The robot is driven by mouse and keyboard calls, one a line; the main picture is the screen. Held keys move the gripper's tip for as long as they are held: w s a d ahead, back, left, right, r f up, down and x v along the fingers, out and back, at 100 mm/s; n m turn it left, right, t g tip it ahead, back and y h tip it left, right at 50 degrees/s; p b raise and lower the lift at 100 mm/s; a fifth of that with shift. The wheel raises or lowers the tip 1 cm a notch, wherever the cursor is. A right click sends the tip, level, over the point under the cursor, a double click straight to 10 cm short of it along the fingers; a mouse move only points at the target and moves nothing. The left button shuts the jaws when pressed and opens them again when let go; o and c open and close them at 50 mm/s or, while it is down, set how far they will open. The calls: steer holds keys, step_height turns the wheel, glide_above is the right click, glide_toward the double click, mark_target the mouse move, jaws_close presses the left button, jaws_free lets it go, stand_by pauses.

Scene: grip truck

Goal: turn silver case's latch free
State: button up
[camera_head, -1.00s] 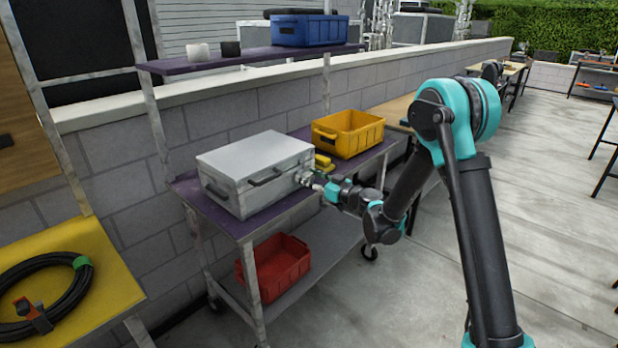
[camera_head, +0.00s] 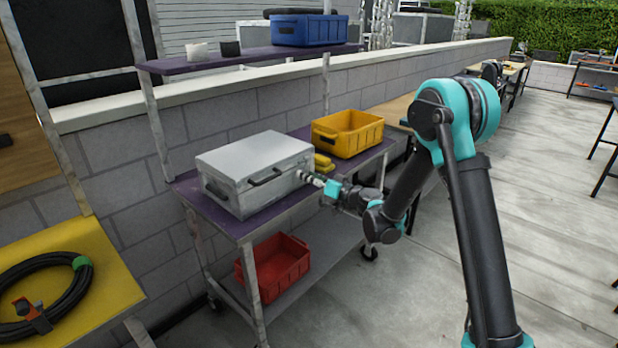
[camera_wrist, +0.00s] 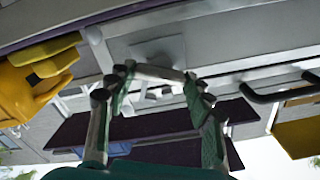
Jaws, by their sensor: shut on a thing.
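The silver case (camera_head: 255,165) sits closed on the purple top of a cart, with a dark handle (camera_head: 264,178) on its front. My gripper (camera_head: 305,177) reaches the right end of the case's front from the right. In the wrist view, the fingers of my gripper (camera_wrist: 156,75) are closed in on the silver latch (camera_wrist: 158,71), a bar below a square plate on the case front. The fingertips hide the ends of the latch. In the head view my gripper hides the latch. The handle also shows in the wrist view (camera_wrist: 282,88), right of the fingers.
A yellow bin (camera_head: 347,133) and small yellow items (camera_head: 323,164) stand right of the case. A red bin (camera_head: 274,268) is on the lower shelf. A blue bin (camera_head: 303,30) stands on the upper shelf.

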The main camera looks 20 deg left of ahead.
steer(key=m, duration=0.6)
steer(key=shift+d+f+m, duration=0.1)
steer(key=shift+m, duration=0.2)
steer(key=m, duration=0.6)
steer(key=shift+w+f, duration=0.1)
steer(key=shift+f, duration=0.05)
steer(key=shift+m, duration=0.3)
steer(key=o, duration=1.1)
steer(key=shift+o, duration=0.2)
steer(key=shift+d, duration=0.1)
steer(key=v, duration=1.2)
